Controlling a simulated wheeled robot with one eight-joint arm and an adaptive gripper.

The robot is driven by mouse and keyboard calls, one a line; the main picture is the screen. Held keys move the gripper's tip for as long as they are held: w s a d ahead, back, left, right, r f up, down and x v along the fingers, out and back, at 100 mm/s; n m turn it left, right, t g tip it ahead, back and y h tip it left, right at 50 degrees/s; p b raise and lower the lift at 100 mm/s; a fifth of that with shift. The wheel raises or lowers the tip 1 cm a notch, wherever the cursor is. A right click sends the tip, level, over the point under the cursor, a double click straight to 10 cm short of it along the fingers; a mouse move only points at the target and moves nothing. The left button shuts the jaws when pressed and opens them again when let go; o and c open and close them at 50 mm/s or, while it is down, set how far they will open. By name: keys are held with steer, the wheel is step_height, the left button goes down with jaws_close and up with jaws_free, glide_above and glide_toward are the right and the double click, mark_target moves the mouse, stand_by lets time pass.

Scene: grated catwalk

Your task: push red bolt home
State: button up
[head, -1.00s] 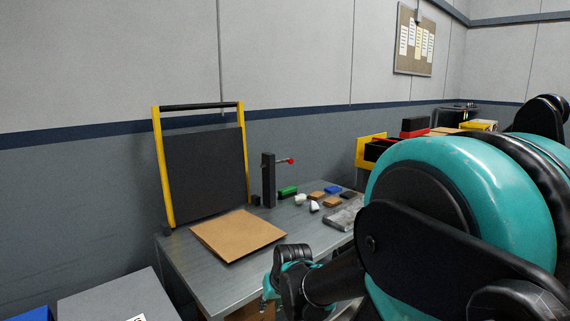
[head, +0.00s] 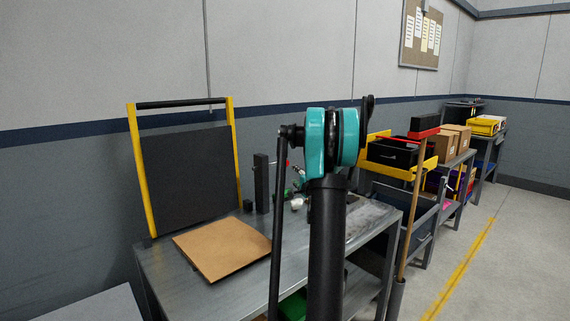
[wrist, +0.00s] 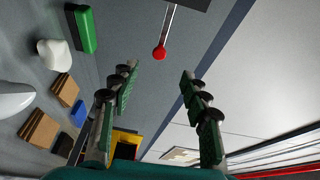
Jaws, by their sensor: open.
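The red bolt knob (wrist: 160,53) sits on the end of a thin metal rod that sticks out of a black block (wrist: 186,3) in the wrist view. In the head view the black upright post (head: 262,183) stands on the table, with a bit of the red knob (head: 287,163) showing beside my arm. My gripper (wrist: 157,76) is open and empty, its green-padded fingers spread either side of the line to the knob. The knob appears just beyond the fingertips, between them and apart from them. In the head view my gripper is mostly hidden behind my arm.
A green block (wrist: 82,28), a white piece (wrist: 55,55), brown blocks (wrist: 64,90) and a blue block (wrist: 79,113) lie to the left in the wrist view. A brown board (head: 222,246) and a yellow-framed dark panel (head: 185,180) are left of the post.

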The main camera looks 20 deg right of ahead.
mark_target(287, 164)
steer(key=shift+m, duration=0.3)
steer(key=w, duration=0.6)
steer(key=w+d, duration=0.1)
steer(key=w, duration=0.5)
steer(key=w+d, duration=0.1)
steer(key=w, duration=0.5)
steer(key=shift+w+d, duration=0.1)
steer(key=shift+d, duration=0.15)
steer(key=shift+c, duration=0.2)
jaws_close()
steer(key=shift+h, duration=0.3)
steer(key=s+a, duration=0.1)
steer(key=a, duration=0.3)
steer(key=s+a, duration=0.1)
steer(key=a, duration=0.2)
steer(key=shift+s, duration=0.3)
steer(key=shift+o, duration=0.2)
jaws_free()
